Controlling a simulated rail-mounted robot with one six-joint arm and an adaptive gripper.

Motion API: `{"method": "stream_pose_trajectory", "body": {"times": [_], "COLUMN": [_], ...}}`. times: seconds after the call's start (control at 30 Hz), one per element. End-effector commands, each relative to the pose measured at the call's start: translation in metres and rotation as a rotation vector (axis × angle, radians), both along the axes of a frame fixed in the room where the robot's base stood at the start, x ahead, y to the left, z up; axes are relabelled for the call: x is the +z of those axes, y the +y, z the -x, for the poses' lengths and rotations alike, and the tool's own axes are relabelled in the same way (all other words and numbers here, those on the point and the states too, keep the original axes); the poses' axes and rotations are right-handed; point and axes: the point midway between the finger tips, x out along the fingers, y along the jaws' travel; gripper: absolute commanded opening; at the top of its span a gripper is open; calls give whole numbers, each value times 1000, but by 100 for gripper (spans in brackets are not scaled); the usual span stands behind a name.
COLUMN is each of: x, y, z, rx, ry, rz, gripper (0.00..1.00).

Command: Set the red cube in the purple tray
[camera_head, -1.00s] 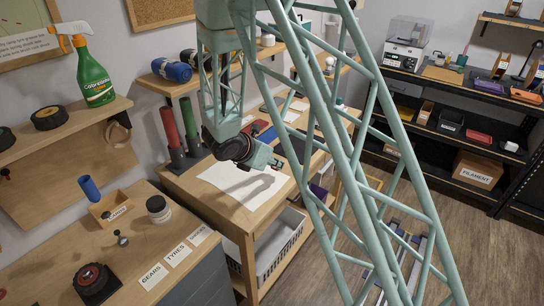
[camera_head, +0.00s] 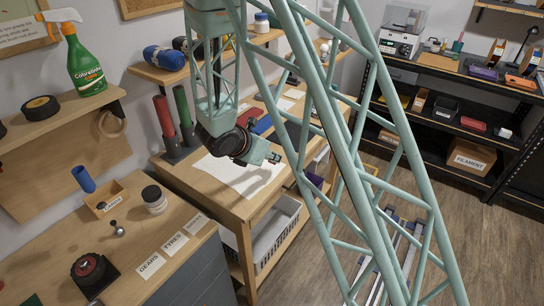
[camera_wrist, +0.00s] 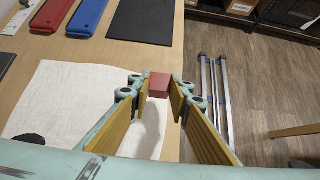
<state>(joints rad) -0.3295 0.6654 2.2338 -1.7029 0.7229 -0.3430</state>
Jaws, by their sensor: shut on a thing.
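The red cube (camera_wrist: 159,84) shows in the wrist view between my two fingertips. My gripper (camera_wrist: 160,92) is shut on it, with a finger pad at each side. In the head view my gripper (camera_head: 266,153) is over the wooden workbench, above a white sheet; the cube cannot be made out there. A small purple tray (camera_head: 483,72) appears to stand on the dark shelf at the upper right, far from my gripper. Another purple thing (camera_head: 314,180) shows by the bench's right side, partly hidden by my arm, and I cannot tell what it is.
The white sheet (camera_wrist: 75,95) lies on the bench (camera_wrist: 130,57), with a red case (camera_wrist: 42,15), a blue case (camera_wrist: 88,15) and a dark mat (camera_wrist: 142,20) beyond. A red tray (camera_head: 473,125) and an orange tray (camera_head: 520,83) stand on the right shelves.

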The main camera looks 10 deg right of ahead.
Motion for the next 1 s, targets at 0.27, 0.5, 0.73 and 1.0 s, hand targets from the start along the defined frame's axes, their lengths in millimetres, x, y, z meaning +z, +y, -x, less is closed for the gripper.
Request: {"method": "stream_pose_trajectory", "body": {"times": [0.27, 0.5, 0.73, 1.0], "x": [1, 6, 13, 18], "y": [-2, -9, -15, -19], "z": [-2, -10, -22, -31], "rx": [11, 71, 178, 318], "ry": [-1, -8, -17, -20], "rz": [2, 6, 11, 12], "gripper": [11, 11, 11, 11]}}
